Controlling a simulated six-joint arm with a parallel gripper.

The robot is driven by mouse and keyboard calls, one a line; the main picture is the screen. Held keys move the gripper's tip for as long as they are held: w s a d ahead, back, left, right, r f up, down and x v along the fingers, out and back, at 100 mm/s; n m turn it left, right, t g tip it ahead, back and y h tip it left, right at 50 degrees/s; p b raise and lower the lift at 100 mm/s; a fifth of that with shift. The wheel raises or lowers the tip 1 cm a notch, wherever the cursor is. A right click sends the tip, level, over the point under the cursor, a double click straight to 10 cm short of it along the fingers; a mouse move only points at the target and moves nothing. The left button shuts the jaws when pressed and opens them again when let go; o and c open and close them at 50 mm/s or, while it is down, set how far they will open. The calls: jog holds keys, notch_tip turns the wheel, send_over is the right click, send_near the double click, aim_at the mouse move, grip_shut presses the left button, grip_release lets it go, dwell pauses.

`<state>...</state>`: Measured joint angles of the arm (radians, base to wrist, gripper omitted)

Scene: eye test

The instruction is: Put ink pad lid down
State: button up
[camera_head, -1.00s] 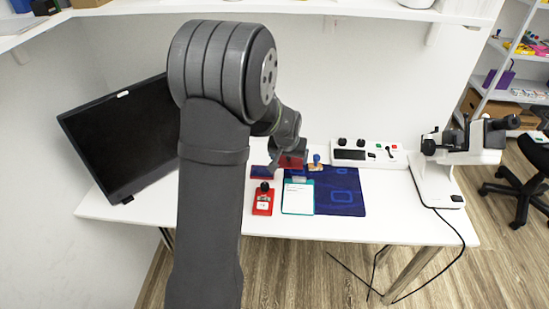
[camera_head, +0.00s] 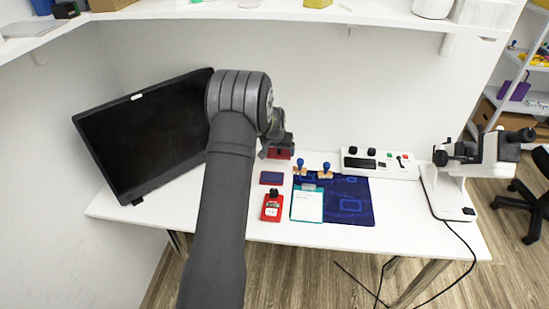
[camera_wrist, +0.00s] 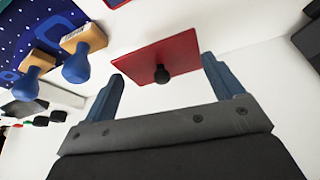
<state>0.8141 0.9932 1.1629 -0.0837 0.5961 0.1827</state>
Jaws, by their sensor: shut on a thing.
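My gripper (camera_wrist: 162,68) is shut on the ink pad lid (camera_wrist: 160,54), a flat red plate with a black knob, held between the blue-grey fingertips. In the head view the lid (camera_head: 279,153) shows as a red patch under my gripper, behind the ink pad; it looks raised above the table, but its exact height is hard to tell. The uncovered ink pad (camera_head: 271,178), dark blue with a red edge, lies on the white table in front of the lid. The fingers are too small to make out in the head view.
Two blue-handled stamps (camera_head: 325,170) stand right of the pad, by a clipboard (camera_head: 307,206) on a blue mat (camera_head: 352,208). A red block with a black knob (camera_head: 271,210) is in front. A monitor (camera_head: 145,135) stands left, a control box (camera_head: 395,172) and microscope (camera_head: 450,185) right.

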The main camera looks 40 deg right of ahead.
aim_at(274, 154)
jog(key=shift+w+a+f, duration=0.25)
jog(key=shift+w+f, duration=0.3)
jog(key=shift+w, duration=0.35)
jog(key=shift+f, duration=0.2)
jog(key=shift+w+f, duration=0.1)
jog(key=shift+f, duration=1.75)
jog(key=shift+f, duration=0.15)
jog(key=o, duration=0.8)
